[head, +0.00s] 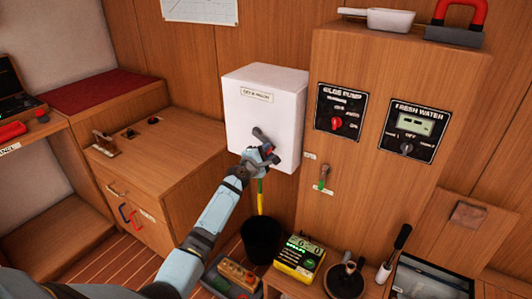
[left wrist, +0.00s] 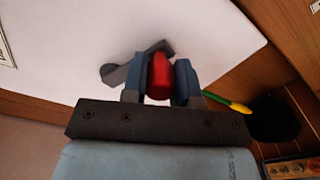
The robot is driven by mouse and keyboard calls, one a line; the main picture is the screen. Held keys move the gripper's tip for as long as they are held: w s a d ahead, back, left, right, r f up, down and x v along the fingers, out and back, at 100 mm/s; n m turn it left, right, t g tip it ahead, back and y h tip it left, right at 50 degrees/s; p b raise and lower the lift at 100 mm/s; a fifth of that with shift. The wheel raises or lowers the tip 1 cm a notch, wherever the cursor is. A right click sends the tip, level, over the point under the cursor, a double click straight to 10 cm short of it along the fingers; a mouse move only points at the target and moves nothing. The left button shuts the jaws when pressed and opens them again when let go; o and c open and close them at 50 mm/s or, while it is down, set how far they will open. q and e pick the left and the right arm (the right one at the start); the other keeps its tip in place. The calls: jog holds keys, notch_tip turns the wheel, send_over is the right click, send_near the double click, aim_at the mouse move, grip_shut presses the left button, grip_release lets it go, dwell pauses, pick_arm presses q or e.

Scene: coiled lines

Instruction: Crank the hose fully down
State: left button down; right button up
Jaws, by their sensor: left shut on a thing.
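A white box (head: 264,112) with a small label is fixed to the wood wall. A dark grey crank (head: 260,136) sits on its front, and its arm also shows in the left wrist view (left wrist: 140,64). My left gripper (head: 266,154) is shut on the crank's red knob (left wrist: 159,77), at the lower right of the crank's pivot as the head view shows it. A yellow and green hose end (head: 260,196) hangs below the box, above a black bucket (head: 261,240). It also shows at the right of the left wrist view (left wrist: 226,103). My right gripper is not in view.
A wood cabinet (head: 350,160) with the bilge pump panel (head: 341,110) and fresh water panel (head: 414,130) stands close to the right.

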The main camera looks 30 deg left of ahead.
pick_arm(q)
jog(key=c, duration=0.9)
grip_release()
jog(key=shift+d+f, duration=0.15)
jog(key=shift+d, duration=0.05)
jog(key=shift+a, duration=0.1)
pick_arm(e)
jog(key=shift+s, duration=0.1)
pick_arm(q)
jog(key=s, duration=0.4)
jog(key=s+p, duration=0.1)
jog(key=s, duration=0.4)
jog(key=s+a+p, duration=0.1)
jog(key=s, duration=0.4)
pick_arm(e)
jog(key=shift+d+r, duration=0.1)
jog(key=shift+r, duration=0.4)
pick_arm(q)
jog(key=shift+w, duration=0.1)
